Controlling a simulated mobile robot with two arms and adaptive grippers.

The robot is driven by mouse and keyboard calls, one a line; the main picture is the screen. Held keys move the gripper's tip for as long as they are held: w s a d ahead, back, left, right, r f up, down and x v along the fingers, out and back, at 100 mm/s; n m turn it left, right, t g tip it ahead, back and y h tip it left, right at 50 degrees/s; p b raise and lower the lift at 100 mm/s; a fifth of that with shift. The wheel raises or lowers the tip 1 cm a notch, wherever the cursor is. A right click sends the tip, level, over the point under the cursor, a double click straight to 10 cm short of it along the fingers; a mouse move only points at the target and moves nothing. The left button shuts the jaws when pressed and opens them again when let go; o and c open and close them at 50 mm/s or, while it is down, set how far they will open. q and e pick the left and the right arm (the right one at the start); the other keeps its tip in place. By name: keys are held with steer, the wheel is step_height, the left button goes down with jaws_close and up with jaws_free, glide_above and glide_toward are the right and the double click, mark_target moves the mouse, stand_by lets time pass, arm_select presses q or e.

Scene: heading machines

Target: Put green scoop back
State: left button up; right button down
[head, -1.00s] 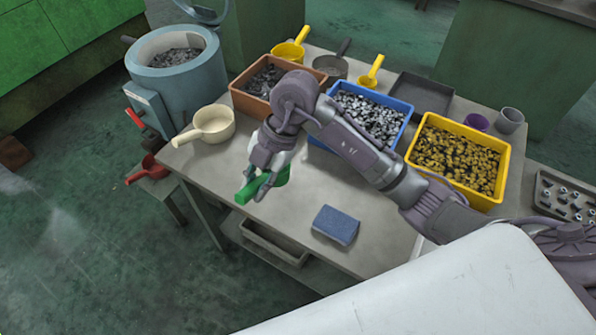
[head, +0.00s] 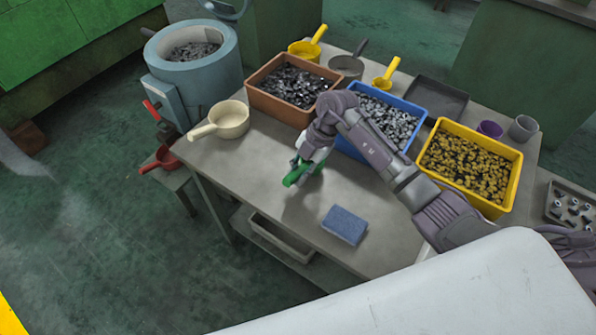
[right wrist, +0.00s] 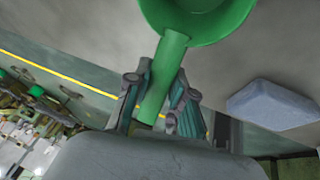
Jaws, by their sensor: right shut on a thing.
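The green scoop (head: 293,177) is in my right gripper (head: 304,165), over the front part of the grey table (head: 262,178). In the right wrist view the gripper (right wrist: 157,100) is shut on the scoop's round handle (right wrist: 162,80). The scoop's bowl (right wrist: 195,15) lies beyond the fingers and is cut off by the top edge. In the head view the gripper and arm hide part of the scoop. I cannot tell whether the scoop touches the table. My left gripper is not in view.
A blue sponge (head: 345,225) lies right of the scoop. A cream scoop (head: 229,120) sits at the table's left edge. Orange (head: 262,100), blue (head: 421,112) and yellow (head: 513,172) bins of parts stand behind. Several more scoops are at the back. The front left tabletop is clear.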

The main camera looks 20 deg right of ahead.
steer(key=shift+f, duration=0.2)
steer(key=shift+f, duration=0.1)
steer(key=c, duration=1)
jaws_free()
steer(key=b+v, duration=0.1)
steer(key=v, duration=1.1)
steer(key=shift+a, duration=0.1)
